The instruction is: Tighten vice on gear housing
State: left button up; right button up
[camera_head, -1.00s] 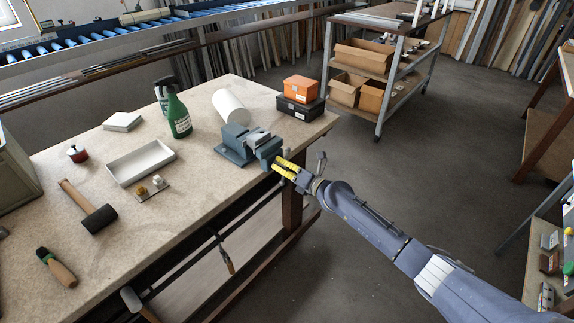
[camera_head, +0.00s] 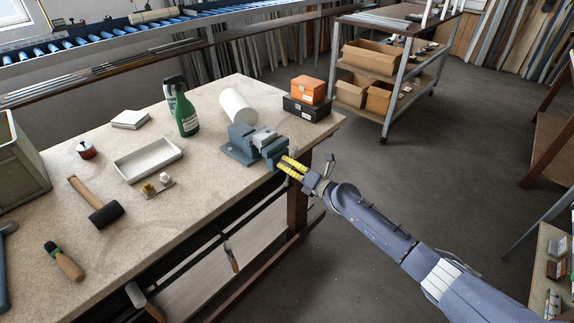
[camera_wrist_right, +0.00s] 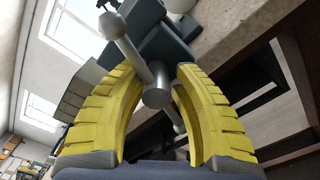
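The blue-grey vice (camera_head: 240,146) stands at the workbench's right edge. A light grey block, perhaps the gear housing (camera_head: 264,137), sits at its jaws. My right gripper (camera_head: 282,162) is at the vice's front, over the bench edge. The handle's bar slants from upper left to lower right, partly hidden by the fingers. My left gripper is not in view.
Orange and black boxes (camera_head: 309,92), a white cylinder (camera_head: 236,106) and a green bottle (camera_head: 186,115) stand behind the vice. A white tray (camera_head: 147,160), a mallet (camera_head: 104,214) and other tools lie to the left.

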jog(key=o, duration=0.4)
jog(key=shift+w+a+r, duration=0.1)
jog(key=shift+r, duration=0.05)
jog(key=v, duration=1.2)
